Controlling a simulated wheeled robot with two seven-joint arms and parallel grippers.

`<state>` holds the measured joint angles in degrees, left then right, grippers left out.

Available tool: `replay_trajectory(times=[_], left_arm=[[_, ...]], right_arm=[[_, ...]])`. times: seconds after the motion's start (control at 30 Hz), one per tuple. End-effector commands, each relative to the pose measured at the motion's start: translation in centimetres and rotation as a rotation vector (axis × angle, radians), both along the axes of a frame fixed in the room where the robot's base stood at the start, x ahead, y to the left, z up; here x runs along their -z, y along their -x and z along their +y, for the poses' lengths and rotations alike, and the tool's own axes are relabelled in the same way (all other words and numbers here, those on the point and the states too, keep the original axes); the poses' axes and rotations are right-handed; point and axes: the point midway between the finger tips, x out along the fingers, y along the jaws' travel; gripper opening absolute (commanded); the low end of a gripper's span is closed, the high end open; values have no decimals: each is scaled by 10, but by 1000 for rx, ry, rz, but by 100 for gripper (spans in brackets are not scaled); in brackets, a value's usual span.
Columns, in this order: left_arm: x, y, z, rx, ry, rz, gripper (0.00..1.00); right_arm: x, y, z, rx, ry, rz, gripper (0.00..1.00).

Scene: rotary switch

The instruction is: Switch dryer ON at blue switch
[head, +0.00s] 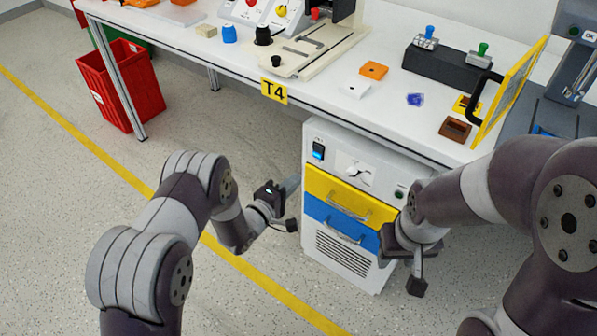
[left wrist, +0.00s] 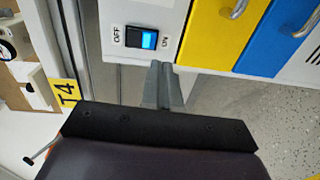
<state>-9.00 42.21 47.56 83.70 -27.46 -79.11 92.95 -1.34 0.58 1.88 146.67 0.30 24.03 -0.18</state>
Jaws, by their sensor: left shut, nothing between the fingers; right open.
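The blue switch (head: 318,151) is a rocker on the upper left of the white dryer cabinet's (head: 345,262) front panel. In the left wrist view the switch (left wrist: 141,38) has a dark half beside the OFF label and a lit blue half beside the ON label. My left gripper (head: 291,186) is shut and empty, below and left of the switch in the head view. In the left wrist view its fingertips (left wrist: 161,68) are just below the switch's ON side, with a small gap visible. My right gripper (head: 386,240) is open in front of the cabinet's right side; its fingers are largely hidden.
The cabinet has a yellow drawer (head: 335,200) and a blue drawer (head: 325,222) with protruding handles. A white workbench (head: 330,86) with a T4 label overhangs the cabinet top. A red bin (head: 122,85) stands at the left.

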Motion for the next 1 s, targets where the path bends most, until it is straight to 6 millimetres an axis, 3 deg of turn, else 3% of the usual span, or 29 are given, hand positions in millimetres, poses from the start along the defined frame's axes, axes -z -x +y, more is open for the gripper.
replay_trajectory(times=[0.2, 0.37, 1.0], left_arm=[[5, 34, 25, -2, 1, 4, 0], [9, 48, 35, -1, 0, 4, 0], [10, 51, 37, 1, -11, -7, 0]], right_arm=[[-11, 0, 0, 0, 0, 1, 43], [-13, 0, 0, 0, 0, 1, 43], [-13, 0, 0, 0, 0, 1, 43]])
